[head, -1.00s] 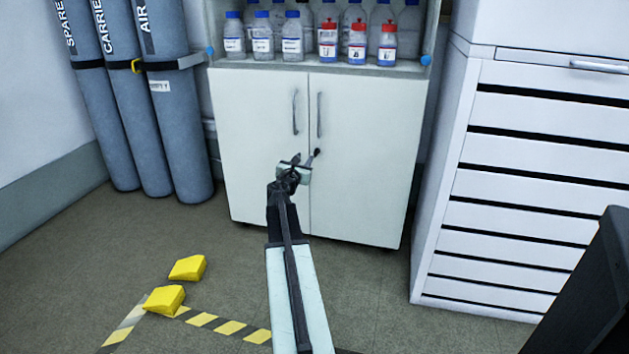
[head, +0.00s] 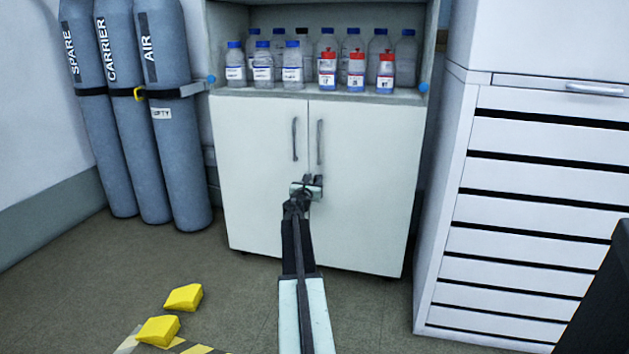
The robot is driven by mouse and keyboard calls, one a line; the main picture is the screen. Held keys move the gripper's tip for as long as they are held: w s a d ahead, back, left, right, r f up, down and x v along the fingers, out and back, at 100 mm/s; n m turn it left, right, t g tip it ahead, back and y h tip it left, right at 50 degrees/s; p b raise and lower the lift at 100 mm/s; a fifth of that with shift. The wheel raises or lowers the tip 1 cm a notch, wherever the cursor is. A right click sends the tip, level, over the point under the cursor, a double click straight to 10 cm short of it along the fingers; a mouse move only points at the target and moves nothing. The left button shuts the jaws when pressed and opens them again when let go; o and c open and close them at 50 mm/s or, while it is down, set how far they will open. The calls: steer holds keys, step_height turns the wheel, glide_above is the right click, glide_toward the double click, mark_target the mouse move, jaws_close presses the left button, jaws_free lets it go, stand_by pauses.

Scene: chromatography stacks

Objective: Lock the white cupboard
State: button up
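The white cupboard (head: 262,185) stands ahead with its two doors shut. Its left door handle (head: 295,139) and right door handle (head: 320,142) are vertical bars either side of the middle seam. My gripper (head: 313,183) is in front of the seam, just below the handles, mostly over the right door's inner edge. It covers the spot where a small dark part showed before, so any lock or key there is hidden. Whether the fingers are open or shut on something is too small to tell.
Bottles with blue and red caps (head: 357,70) stand on the open shelf above the doors. Grey gas cylinders (head: 160,120) are at left, a white drawer unit (head: 520,210) at right.

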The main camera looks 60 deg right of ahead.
jaws_close()
steer(key=shift+w+d, duration=0.1)
steer(key=shift+a+m, duration=0.2)
steer(key=shift+m, duration=0.1)
steer(key=m, duration=0.6)
steer(key=shift+s+f, duration=0.1)
steer(key=shift+s, duration=0.15)
steer(key=m, duration=0.4)
steer(key=shift+s+f+m, duration=0.1)
steer(key=shift+f+m, duration=0.05)
steer(key=shift+m, duration=0.25)
steer(key=shift+d+f+m+b, duration=0.1)
steer(key=shift+m+b, duration=0.2)
steer(key=shift+m, duration=1.6)
